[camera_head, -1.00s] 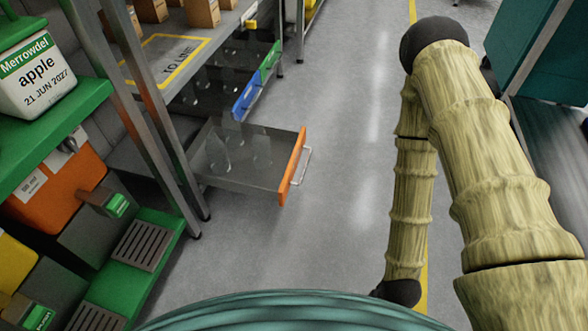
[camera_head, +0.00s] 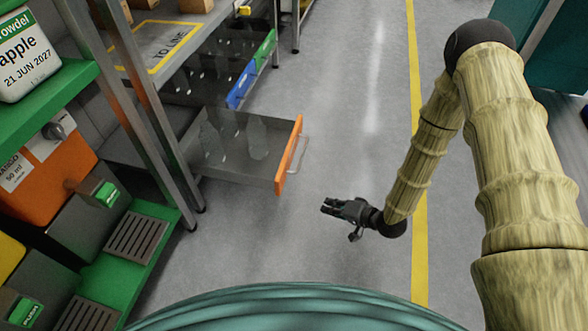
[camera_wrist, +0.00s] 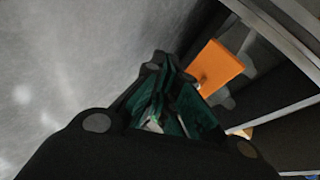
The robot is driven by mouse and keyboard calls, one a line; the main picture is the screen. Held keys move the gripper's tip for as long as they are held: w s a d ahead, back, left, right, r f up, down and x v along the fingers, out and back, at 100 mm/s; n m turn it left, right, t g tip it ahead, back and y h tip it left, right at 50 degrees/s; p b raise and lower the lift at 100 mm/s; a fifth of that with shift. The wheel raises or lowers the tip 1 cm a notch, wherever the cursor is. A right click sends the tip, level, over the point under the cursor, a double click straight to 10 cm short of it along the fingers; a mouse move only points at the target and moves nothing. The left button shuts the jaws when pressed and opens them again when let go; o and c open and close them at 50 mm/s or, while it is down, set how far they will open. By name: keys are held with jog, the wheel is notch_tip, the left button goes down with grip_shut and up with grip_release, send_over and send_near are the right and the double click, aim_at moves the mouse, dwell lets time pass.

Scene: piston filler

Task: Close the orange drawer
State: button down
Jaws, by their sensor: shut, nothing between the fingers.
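The orange drawer (camera_head: 289,155) is pulled out from the metal bench, with its orange front facing right and a pale metal bar handle (camera_head: 299,152) on it. Several clear bottles stand inside it. In the wrist view the orange front (camera_wrist: 217,68) shows right of the fingers, and part of it is hidden behind them. My gripper (camera_head: 327,206) is shut and empty. It is to the right of and nearer than the drawer front, pointing left, apart from the drawer.
A steel post (camera_head: 157,120) stands left of the orange drawer. A green shelf rack (camera_head: 150,262) is at the near left. The floor right of the drawer is clear.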

jog(key=w+r+y, duration=0.3)
jog(key=w, duration=0.2)
jog(key=n+g+y+b, duration=0.1)
jog(key=g+y+b, duration=0.15)
jog(key=y, duration=0.25)
send_near(285, 164)
jog(key=shift+g, duration=0.25)
jog(key=b+x, duration=0.1)
jog(key=b, duration=0.1)
jog(key=b+x, duration=0.1)
jog(key=x, duration=0.1)
jog(key=b+x, duration=0.1)
jog(key=b, duration=0.1)
jog(key=shift+w+a+f+b, duration=0.25)
jog(key=shift+f+b, duration=0.05)
jog(key=shift+b, duration=0.05)
jog(key=shift+b+x, duration=0.55)
jog(key=shift+x, duration=0.55)
jog(key=shift+r, duration=0.2)
jog(key=shift+a, duration=0.1)
